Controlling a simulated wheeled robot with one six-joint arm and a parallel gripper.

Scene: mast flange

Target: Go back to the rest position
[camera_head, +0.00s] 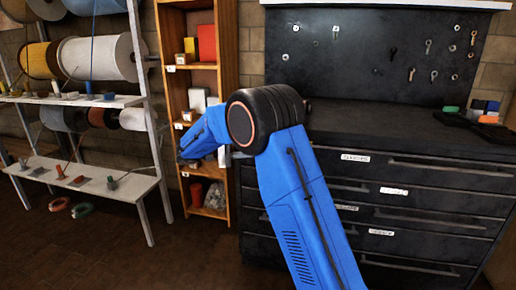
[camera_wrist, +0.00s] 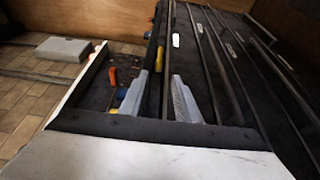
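My gripper (camera_wrist: 160,76) shows in the wrist view as two grey fingers standing apart, with nothing held between them. Behind the fingers is the dark front of the drawer cabinet (camera_wrist: 235,75), seen turned on its side. In the head view my blue arm rises from the bottom, bends at a black joint and reaches left.
A white rack (camera_head: 148,130) with cable spools (camera_head: 97,58) stands at the left. A dark pegboard (camera_head: 375,75) with tools hangs above the cabinet. Small coloured blocks (camera_head: 487,110) lie at the worktop's right. Brown tiled floor (camera_head: 110,262) is open at lower left.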

